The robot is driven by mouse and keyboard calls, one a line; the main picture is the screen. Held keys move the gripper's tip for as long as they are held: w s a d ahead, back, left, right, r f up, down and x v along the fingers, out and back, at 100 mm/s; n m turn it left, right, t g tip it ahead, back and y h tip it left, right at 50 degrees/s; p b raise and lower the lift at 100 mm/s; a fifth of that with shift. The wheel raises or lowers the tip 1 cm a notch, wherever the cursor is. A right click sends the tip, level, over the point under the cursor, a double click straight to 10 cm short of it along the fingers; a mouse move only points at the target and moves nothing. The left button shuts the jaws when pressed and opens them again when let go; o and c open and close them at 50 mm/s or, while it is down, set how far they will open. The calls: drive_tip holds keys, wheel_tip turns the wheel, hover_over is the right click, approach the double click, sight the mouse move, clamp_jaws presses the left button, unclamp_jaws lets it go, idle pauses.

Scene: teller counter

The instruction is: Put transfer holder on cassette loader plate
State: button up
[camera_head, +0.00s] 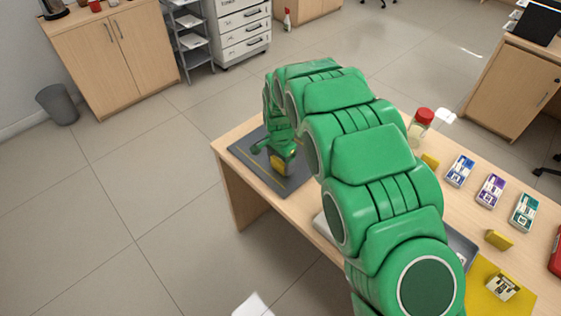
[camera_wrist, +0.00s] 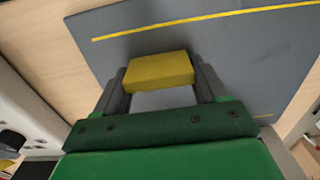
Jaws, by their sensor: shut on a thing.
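My gripper (camera_wrist: 160,82) is shut on a yellow block (camera_wrist: 158,70), with a finger on each side of it. In the head view my gripper (camera_head: 282,152) and the yellow block (camera_head: 279,166) are over the dark grey plate (camera_head: 242,149) at the counter's far left end. The grey plate (camera_wrist: 240,60) has thin yellow lines and fills much of the wrist view. I cannot tell whether the block touches it. A pale holder-like piece (camera_head: 503,287) sits on a yellow mat (camera_head: 485,303) at the lower right. No label shows which is the transfer holder or the loader plate.
Two more yellow blocks (camera_head: 499,239) (camera_head: 430,161) lie on the counter. Blue, purple and green packs (camera_head: 490,189) stand in a row. A red-lidded jar (camera_head: 420,127) is behind my arm. A grey tray (camera_head: 461,246) is partly hidden by my arm.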

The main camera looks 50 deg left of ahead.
drive_tip(key=shift+f, duration=0.1)
drive_tip(key=o, duration=1)
drive_tip(key=shift+o, duration=0.2)
